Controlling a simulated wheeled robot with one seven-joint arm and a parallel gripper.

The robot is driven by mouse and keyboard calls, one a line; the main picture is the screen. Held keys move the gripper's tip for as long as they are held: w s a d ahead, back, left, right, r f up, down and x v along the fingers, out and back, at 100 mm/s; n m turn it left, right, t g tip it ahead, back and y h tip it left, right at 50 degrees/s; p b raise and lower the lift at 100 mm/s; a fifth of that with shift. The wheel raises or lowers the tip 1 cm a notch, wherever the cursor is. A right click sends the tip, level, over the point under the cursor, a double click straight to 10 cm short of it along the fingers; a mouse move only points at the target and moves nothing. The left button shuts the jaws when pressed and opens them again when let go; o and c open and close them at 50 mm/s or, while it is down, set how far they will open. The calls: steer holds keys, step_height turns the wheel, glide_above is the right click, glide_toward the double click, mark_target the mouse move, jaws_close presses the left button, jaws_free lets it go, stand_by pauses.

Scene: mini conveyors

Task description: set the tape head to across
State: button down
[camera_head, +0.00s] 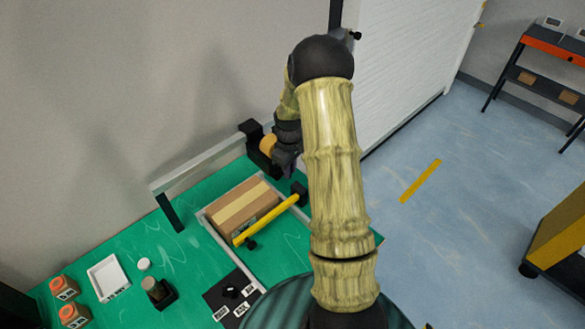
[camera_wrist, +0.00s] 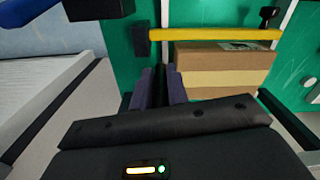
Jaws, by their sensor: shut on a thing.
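The tape head is a black block (camera_head: 251,131) with a tan roll of tape, on the grey rail above the green table. My gripper (camera_head: 283,162) is at its right side, close against the roll. In the wrist view the two dark fingers of my gripper (camera_wrist: 160,86) are close together, with a thin dark part between them. The gripper body hides most of what they hold, and I cannot make out which way the head is turned. A taped cardboard box (camera_head: 240,207) lies below the rail; it also shows in the wrist view (camera_wrist: 222,70).
A yellow bar (camera_head: 268,220) lies along the box's near side, with a black block (camera_head: 299,191) at its end. A black panel (camera_head: 228,294) with a knob and labels is in front. A white tray (camera_head: 108,277) and orange-topped boxes (camera_head: 66,288) stand left.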

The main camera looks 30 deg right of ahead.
steer(key=shift+w+a+r, duration=0.15)
steer(key=shift+w+r, duration=0.05)
steer(key=shift+w, duration=0.15)
steer(key=c, duration=1.4)
jaws_free()
steer(key=shift+f, duration=0.15)
steer(key=shift+s, duration=0.1)
step_height(320, 180, up, 18)
steer(key=b, duration=0.3)
steer(key=shift+f, duration=0.25)
